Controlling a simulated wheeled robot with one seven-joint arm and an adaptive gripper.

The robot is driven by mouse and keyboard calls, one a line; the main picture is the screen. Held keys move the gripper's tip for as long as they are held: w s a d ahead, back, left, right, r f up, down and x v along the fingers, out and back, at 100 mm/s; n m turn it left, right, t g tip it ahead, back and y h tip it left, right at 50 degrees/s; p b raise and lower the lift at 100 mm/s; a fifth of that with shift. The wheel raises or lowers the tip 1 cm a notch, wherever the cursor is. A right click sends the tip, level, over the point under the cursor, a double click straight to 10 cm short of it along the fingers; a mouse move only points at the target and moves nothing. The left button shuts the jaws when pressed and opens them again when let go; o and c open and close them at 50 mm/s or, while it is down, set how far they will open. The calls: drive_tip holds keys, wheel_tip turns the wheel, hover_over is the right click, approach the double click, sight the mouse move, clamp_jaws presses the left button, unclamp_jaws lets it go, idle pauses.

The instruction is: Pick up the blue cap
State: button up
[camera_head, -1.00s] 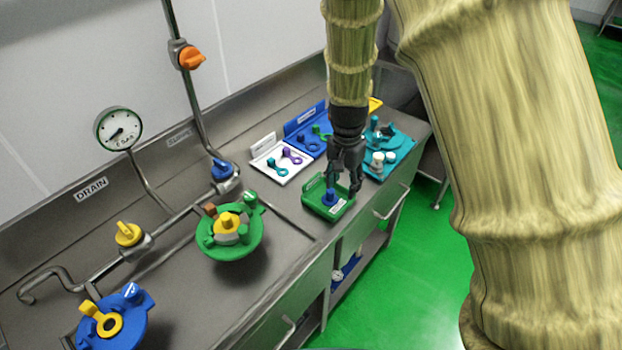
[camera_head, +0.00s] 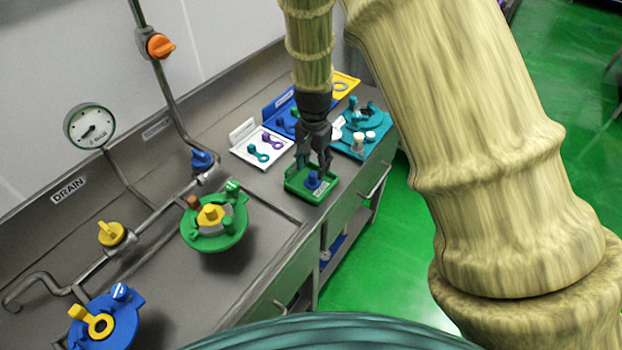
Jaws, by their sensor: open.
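The blue cap (camera_head: 313,181) is a small blue piece standing in a green tray (camera_head: 297,186) near the front edge of the steel counter. My gripper (camera_head: 314,168) points down right over the tray, its fingers open on either side of and just above the blue cap. I cannot tell whether a finger touches the cap. Nothing is held.
A white tray (camera_head: 243,152) with teal and purple pieces, a blue tray (camera_head: 270,110) and a teal tray (camera_head: 352,154) stand behind my gripper. A green round fitting (camera_head: 230,236) and a blue one (camera_head: 121,334) are at left. Pipes run along the wall.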

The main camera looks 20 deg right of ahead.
sight(313, 174)
drive_tip(key=shift+f+p, duration=0.95)
drive_tip(key=shift+f, duration=1.45)
clamp_jaws()
